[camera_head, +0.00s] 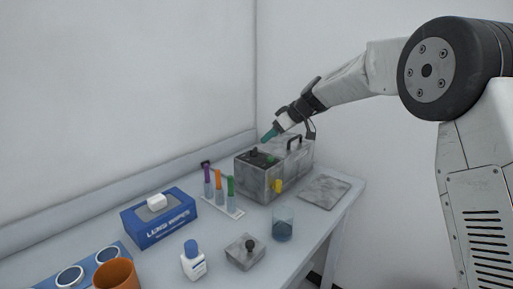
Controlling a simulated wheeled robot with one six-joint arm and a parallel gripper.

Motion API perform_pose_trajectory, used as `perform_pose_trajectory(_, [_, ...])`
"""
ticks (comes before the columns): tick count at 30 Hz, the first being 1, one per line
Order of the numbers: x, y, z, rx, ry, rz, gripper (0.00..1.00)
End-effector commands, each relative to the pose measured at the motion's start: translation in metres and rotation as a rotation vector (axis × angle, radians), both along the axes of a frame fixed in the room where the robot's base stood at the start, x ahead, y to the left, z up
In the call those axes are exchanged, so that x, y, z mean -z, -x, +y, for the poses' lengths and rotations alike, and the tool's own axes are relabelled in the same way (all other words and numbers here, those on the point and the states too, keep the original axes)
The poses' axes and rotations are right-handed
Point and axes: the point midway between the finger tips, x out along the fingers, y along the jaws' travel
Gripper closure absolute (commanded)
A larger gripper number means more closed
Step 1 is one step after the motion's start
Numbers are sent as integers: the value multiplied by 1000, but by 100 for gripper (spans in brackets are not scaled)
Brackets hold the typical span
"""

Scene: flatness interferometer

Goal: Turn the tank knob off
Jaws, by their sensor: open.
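A grey box-shaped tank (257,183) stands toward the back of the bench, with a dark top. A small black knob-like part (254,151) and a green part (271,160) show on that top, and a yellow piece (277,186) is on its right side. Which part is the tank knob, and its setting, I cannot tell at this size. The small gap between the fingertips is hard to make out.
A grey case (305,152) with a black handle stands behind the tank. A rack holds coloured-cap tubes (218,187) at left. A flat grey plate (325,191) lies at right. A glass (283,224), knobbed grey block (245,254), bottle (193,262) and wipes box (160,220) stand in front.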

Motion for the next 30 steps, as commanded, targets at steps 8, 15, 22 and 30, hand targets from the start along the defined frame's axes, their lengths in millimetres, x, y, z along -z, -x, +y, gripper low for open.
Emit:
perform_pose_trajectory(8, [22, -21, 21, -23, -8, -29, 42])
perform_pose_trajectory(15, [50, -33, 45, -23, -8, -28, 42])
perform_pose_trajectory(22, [65, -41, 57, -21, -7, -29, 42])
perform_pose_trajectory(30, [66, -41, 59, -21, -7, -29, 42])
